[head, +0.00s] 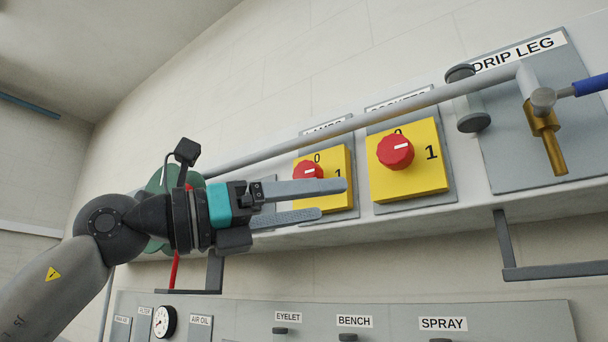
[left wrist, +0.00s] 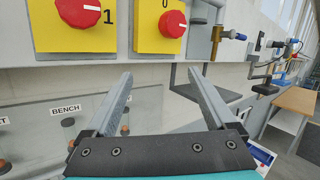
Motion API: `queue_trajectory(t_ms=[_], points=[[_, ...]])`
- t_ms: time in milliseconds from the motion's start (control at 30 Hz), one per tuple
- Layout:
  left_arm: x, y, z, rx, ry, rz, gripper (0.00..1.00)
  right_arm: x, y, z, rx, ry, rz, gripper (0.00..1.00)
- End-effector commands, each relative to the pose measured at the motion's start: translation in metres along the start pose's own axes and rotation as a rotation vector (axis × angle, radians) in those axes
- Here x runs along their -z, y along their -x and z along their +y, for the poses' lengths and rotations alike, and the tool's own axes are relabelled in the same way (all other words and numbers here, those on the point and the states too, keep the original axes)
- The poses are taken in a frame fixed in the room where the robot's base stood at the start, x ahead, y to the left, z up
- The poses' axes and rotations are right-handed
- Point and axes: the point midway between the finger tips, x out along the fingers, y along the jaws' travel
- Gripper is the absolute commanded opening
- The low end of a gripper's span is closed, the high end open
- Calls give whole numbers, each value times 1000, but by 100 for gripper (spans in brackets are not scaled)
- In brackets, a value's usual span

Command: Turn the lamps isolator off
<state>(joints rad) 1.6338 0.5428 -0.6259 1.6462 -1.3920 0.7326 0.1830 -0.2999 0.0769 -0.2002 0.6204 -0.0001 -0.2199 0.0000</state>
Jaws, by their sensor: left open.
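The lamps isolator is a yellow plate (head: 337,162) with a red knob (head: 307,170), on the wall under a partly hidden label. Its knob's white mark points sideways toward the 1. A finger of my left gripper (head: 333,200) covers its lower part in the head view. My left gripper is open and empty, fingers pointing right, in front of the isolator's lower edge. In the left wrist view the lamps isolator's red knob (left wrist: 78,12) is at the top left, cut by the edge, with the open fingers (left wrist: 160,85) below and right of it. My right gripper is not in view.
The similar sockets isolator (head: 408,160) sits just right, its mark also toward the 1. A grey pipe (head: 430,98) runs across above the isolators to the drip leg valve (head: 545,120). A lower panel (head: 250,312) carries EYELET, BENCH and SPRAY labels. A grey bracket (head: 550,271) juts out at right.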

Motion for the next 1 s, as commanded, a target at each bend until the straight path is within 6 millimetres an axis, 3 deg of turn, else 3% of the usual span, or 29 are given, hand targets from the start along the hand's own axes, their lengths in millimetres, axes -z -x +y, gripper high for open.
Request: queue_trajectory(t_ms=[33, 300, 533, 733, 1000], points=[[-15, 5, -2, -57, -75, 37, 89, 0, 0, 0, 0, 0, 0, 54], [-77, 51, 5, -388, -319, 187, 89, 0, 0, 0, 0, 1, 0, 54], [-104, 78, 5, -532, -374, 222, 89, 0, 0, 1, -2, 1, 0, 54], [-104, 64, 15, -542, -376, 227, 89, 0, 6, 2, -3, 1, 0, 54], [-99, 16, 45, -539, -375, 229, 89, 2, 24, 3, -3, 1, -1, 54]])
